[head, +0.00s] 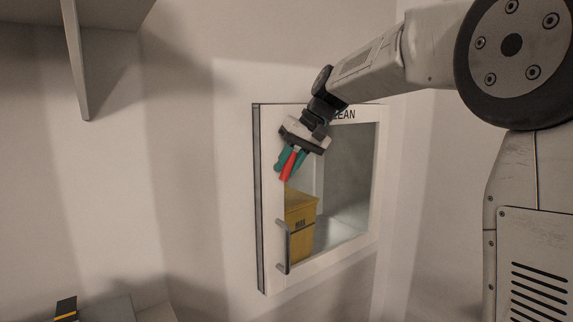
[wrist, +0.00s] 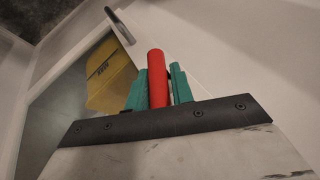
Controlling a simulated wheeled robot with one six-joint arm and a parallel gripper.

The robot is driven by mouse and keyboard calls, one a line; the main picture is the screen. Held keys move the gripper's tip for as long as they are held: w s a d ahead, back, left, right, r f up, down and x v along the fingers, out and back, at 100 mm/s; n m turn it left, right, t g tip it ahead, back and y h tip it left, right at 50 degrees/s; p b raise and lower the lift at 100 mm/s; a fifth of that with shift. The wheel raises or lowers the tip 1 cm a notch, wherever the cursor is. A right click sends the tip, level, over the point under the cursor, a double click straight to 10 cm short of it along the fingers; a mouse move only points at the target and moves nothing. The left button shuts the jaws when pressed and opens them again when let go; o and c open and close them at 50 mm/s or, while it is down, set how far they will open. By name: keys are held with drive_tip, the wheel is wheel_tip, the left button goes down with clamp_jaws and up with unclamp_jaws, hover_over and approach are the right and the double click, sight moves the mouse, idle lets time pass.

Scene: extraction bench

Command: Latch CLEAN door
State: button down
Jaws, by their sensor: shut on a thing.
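The CLEAN door (head: 273,150) is a white frame around a glass pane, with the partly covered label "CLEAN" on its top rail. It looks closed or nearly so; I cannot tell whether it sits flush. A grey bar handle (head: 283,248) is low on its left side and also shows in the wrist view (wrist: 120,27). My gripper (head: 291,167) is at the door's upper left, pointing down. Its teal fingers are shut on a red handle (wrist: 157,78), one on each side of it. How the red handle joins the door is hidden.
A yellow box (head: 300,222) marked "MAX" shows through the glass. A shelf (head: 75,60) juts out at the upper left. A grey surface with a dark, yellow-striped object (head: 66,309) is at the lower left. The wall left of the door is clear.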

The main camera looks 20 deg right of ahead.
drive_tip(key=y, duration=0.2)
drive_tip(key=d+m+y, duration=0.1)
drive_tip(key=shift+w+f+g, duration=0.1)
drive_tip(key=shift+f+g, duration=0.15)
drive_tip(key=shift+g, duration=0.15)
drive_tip(key=y, duration=0.3)
drive_tip(key=shift+d+f+m+g+y, duration=0.1)
drive_tip(key=shift+f+m+g+y, duration=0.2)
drive_tip(key=shift+m, duration=0.1)
drive_tip(key=y, duration=0.2)
drive_tip(key=f+m+y, duration=0.1)
drive_tip(key=y, duration=0.2)
drive_tip(key=shift+m, duration=0.3)
drive_tip(key=c, duration=2.2)
unclamp_jaws()
drive_tip(key=c, duration=1.3)
unclamp_jaws()
drive_tip(key=shift+w, duration=0.1)
drive_tip(key=shift+r, duration=0.1)
drive_tip(key=d, duration=0.7)
drive_tip(key=shift+s+d+r, duration=0.2)
drive_tip(key=shift+s+d, duration=0.1)
drive_tip(key=shift+d, duration=0.1)
